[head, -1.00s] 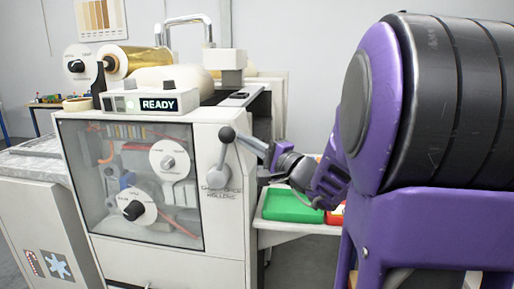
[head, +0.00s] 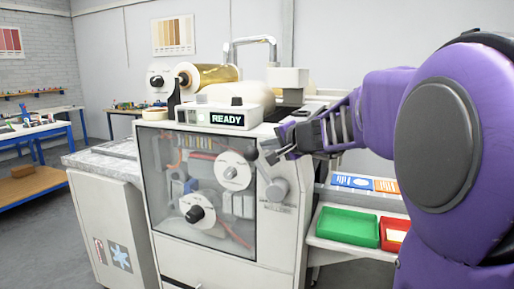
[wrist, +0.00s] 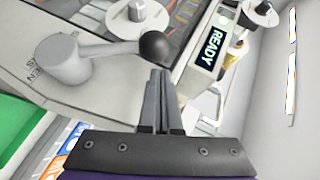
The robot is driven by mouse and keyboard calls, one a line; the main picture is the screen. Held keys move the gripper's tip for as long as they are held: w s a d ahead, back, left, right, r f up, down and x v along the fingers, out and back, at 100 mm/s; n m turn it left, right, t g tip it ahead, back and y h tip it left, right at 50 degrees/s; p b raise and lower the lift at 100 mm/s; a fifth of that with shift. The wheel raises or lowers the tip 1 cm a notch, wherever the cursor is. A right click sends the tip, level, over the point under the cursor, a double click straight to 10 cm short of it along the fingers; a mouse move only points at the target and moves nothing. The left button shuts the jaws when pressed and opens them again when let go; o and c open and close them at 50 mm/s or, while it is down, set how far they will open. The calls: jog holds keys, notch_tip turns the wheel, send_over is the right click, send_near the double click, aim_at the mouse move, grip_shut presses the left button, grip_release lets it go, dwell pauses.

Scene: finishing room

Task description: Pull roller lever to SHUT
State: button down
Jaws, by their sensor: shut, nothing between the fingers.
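The roller lever (head: 264,173) is on the front of the white machine, right of its clear window. Its grey hub (wrist: 62,62) carries an arm ending in a dark ball knob (wrist: 153,46). In the head view the lever leans up and left from the hub. My gripper (head: 276,156) reaches in from the right, beside the knob. In the wrist view its fingers (wrist: 160,76) are shut and empty, with the tips close against the knob; I cannot tell if they touch. Lettering near the hub is partly hidden.
A lit READY display (head: 227,119) sits on top of the machine, with a gold roll (head: 208,75) behind it. Right of the machine, a shelf holds a green tray (head: 346,227) and a red tray (head: 394,236). Open floor (head: 45,240) lies at the left.

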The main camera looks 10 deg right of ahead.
jog(key=shift+w+a+f+b, duration=0.15)
jog(key=shift+w+a+b, duration=0.2)
jog(key=shift+a, duration=0.2)
jog(key=shift+a, duration=0.15)
